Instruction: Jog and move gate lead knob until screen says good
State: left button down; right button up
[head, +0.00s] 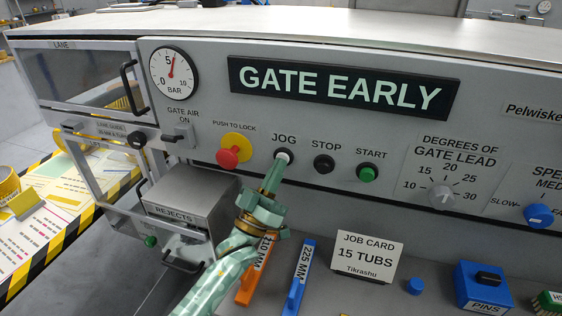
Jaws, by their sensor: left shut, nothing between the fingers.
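The screen (343,87) on the machine panel reads GATE EARLY in pale letters. The white JOG button (284,155) sits in a dark ring below it. My left gripper (276,168) is shut and empty, with its tip at the lower edge of the JOG button; whether it presses the button I cannot tell. The grey gate lead knob (442,196) is to the right, under a scale from 10 to 30. Its exact setting is too small to read. My right gripper is not in view.
Near the JOG button are a red push-to-lock button (229,157) on yellow, a black STOP button (324,163) and a green START button (367,172). A job card (366,257), an orange bar (247,285) and a blue bar (297,285) occupy the ledge below.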

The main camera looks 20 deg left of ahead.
pick_arm(q)
jog(key=shift+s, duration=0.15)
jog(key=shift+s+p, duration=0.6)
jog(key=shift+s, duration=0.25)
jog(key=s+p, duration=0.2)
jog(key=s, duration=0.3)
jog(key=shift+a+p, duration=0.1)
jog(key=shift+p, duration=0.2)
jog(key=shift+f, duration=0.1)
dwell(0.3)
